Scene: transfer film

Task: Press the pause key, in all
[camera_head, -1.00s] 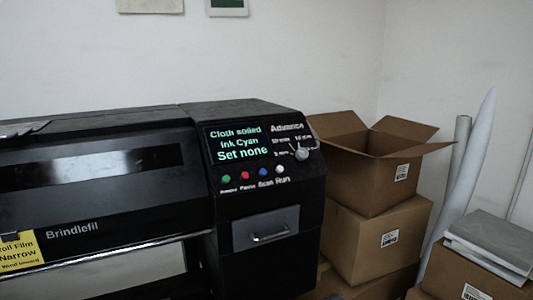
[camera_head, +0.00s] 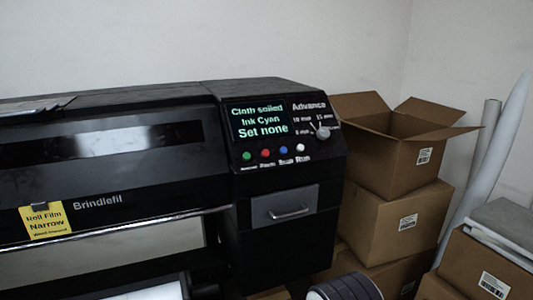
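The black Brindlefil printer (camera_head: 290,225) has a control panel at its right end. A row of round keys sits there: green (camera_head: 247,155), red (camera_head: 265,153), blue (camera_head: 283,150) and white (camera_head: 300,148). The small label under the red key seems to read Pause; blue reads Scan, white reads Run, and the green label is too blurred to read. The display (camera_head: 258,120) above shows "Cloth soiled, Ink Cyan, Set none" in green. No key can be seen pressed in. My gripper is not in view.
An Advance knob (camera_head: 322,132) is right of the display. A drawer with a handle (camera_head: 289,214) lies below the keys. Cardboard boxes (camera_head: 383,222) stand stacked at the right. A dark banded round thing (camera_head: 345,288) shows at the bottom edge; I cannot tell what it is.

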